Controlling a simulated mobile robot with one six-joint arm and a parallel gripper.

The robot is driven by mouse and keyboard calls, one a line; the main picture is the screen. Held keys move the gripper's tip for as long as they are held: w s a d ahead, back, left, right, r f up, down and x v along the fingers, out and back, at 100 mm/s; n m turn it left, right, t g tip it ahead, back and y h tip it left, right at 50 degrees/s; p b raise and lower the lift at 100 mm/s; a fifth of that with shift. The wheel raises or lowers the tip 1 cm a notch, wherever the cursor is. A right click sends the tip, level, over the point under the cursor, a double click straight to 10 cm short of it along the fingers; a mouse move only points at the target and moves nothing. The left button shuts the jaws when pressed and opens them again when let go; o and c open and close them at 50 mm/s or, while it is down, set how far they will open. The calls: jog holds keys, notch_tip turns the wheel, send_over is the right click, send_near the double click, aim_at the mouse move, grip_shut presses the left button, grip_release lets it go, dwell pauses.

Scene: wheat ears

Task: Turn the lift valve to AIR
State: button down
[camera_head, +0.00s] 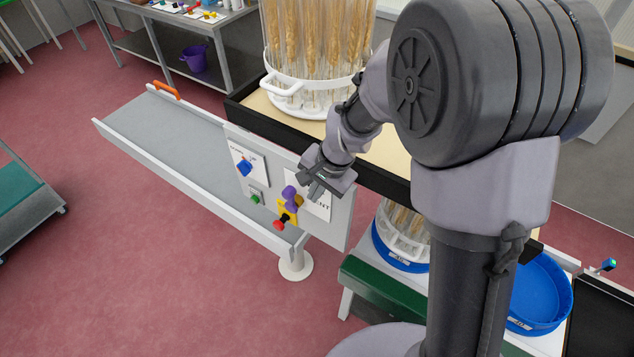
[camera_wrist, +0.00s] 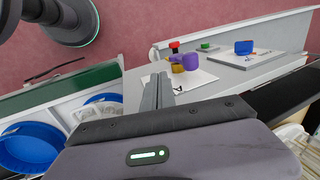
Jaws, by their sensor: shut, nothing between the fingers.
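A white control panel (camera_head: 338,228) carries a yellow valve body (camera_head: 287,212) with a purple knob (camera_head: 290,193) and a red knob (camera_head: 280,224). In the wrist view the purple knob (camera_wrist: 191,62), yellow body (camera_wrist: 177,67) and red knob (camera_wrist: 174,45) stand just beyond my fingertips. Beside them is a white label, partly covered by my gripper; only letters like "ENT" show. A blue knob (camera_head: 244,168) sits on another label, too small to read. My gripper (camera_head: 316,192) is shut and empty, close beside the purple knob; I cannot tell whether they touch. No AIR marking is readable.
A green button (camera_head: 255,198) sits between the two labels. A grey sloping chute (camera_head: 180,125) runs behind the panel. Above stands a white rack of wheat ears (camera_head: 300,84) on a black-edged table. A blue basin (camera_head: 540,295) is at lower right. Red floor lies open at left.

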aim_at(292, 194)
jog(key=w+a+f+p, duration=0.1)
jog(key=w+a+f, duration=0.2)
jog(key=shift+a+f, duration=0.4)
jog(key=shift+w+a, duration=0.1)
jog(key=shift+w+a+r, duration=0.15)
jog(key=shift+w+a, duration=0.2)
jog(key=shift+a, duration=0.1)
jog(key=shift+d, duration=0.15)
jog(key=shift+r, duration=0.1)
